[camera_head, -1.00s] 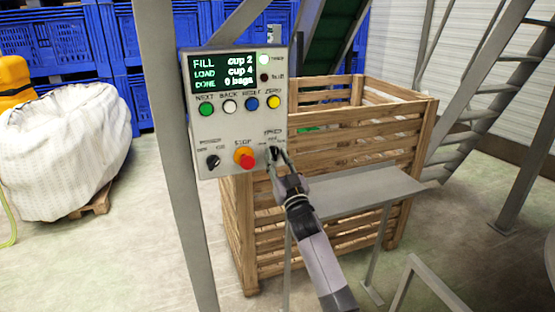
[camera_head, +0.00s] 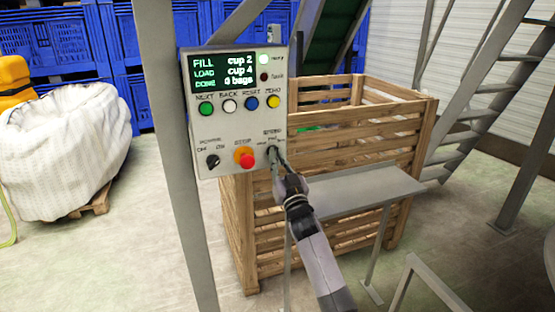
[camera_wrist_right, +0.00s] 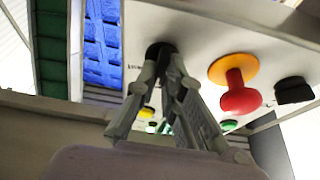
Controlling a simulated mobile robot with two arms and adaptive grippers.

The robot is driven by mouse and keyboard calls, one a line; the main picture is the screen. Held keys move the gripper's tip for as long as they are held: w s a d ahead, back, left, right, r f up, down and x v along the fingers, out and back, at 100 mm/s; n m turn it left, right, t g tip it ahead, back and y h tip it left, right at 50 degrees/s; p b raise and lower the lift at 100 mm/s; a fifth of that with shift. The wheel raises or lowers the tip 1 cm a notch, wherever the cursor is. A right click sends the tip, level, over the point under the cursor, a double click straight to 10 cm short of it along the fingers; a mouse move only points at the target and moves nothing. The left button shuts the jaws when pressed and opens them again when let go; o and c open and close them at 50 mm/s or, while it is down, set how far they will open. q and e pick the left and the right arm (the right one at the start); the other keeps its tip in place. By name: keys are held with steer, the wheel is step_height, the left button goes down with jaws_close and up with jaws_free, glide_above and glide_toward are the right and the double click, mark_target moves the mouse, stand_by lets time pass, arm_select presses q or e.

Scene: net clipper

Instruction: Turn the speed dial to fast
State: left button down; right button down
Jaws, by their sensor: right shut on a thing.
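The grey control box (camera_head: 233,122) is fixed to a post and carries a lit screen, buttons and knobs. The speed dial (camera_head: 272,150) is at its lower right, under a small speed label, and is mostly hidden by my right gripper (camera_head: 277,152). In the right wrist view the gripper (camera_wrist_right: 167,58) has its fingertips closed together on the dark round dial (camera_wrist_right: 158,48). I cannot tell which way the dial points. My left gripper is not in view.
The red stop button (camera_head: 247,160) sits just left of the dial, and the black power knob (camera_head: 212,161) further left. A grey shelf (camera_head: 365,188) and a wooden crate (camera_head: 400,125) stand behind my right arm. A white bulk bag (camera_head: 60,150) is at the left.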

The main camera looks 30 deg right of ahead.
steer(key=shift+r+m, duration=0.2)
steer(key=shift+m, duration=0.1)
steer(key=shift+a+r+m+g+h+p, duration=0.1)
steer(key=shift+m+g+h+p, duration=0.6)
steer(key=shift+m, duration=1.25)
steer(key=shift+d+r+m+g+h+p, duration=0.1)
steer(key=shift+m+g+h+p, duration=0.2)
steer(key=shift+m+h, duration=1.2)
steer(key=shift+a+r+m+g+h+p, duration=0.1)
steer(key=shift+m+g+h+p, duration=0.45)
steer(key=shift+m, duration=1.8)
steer(key=c, duration=1.7)
jaws_free()
steer(key=shift+f, duration=0.3)
steer(key=shift+w, duration=0.1)
step_height(320, 180, up, 10)
steer(key=shift+f, duration=0.1)
